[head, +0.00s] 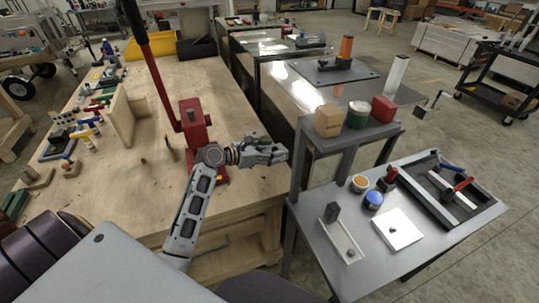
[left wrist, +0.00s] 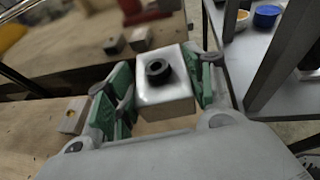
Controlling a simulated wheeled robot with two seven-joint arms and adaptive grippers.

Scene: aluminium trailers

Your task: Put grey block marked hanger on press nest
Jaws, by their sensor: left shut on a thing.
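My left gripper (head: 284,152) reaches out over the right edge of the wooden bench, between the red press and the grey shelf stand. In the left wrist view, its green-padded fingers (left wrist: 162,92) are shut on a light grey block (left wrist: 163,98) with a black round piece on top. No marking on the block is readable. In the head view the gripper mostly hides the block. The red press (head: 194,118), with its long lever, stands on the bench left of the gripper. Its nest cannot be made out clearly. My right gripper is not in view.
The grey stand (head: 352,131) holds a tan box, a green-and-white can and a red box. The lower side table (head: 310,240) carries jars, a dark block on a white tray and a tool tray. Small blocks (left wrist: 113,46) lie on the bench near the press.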

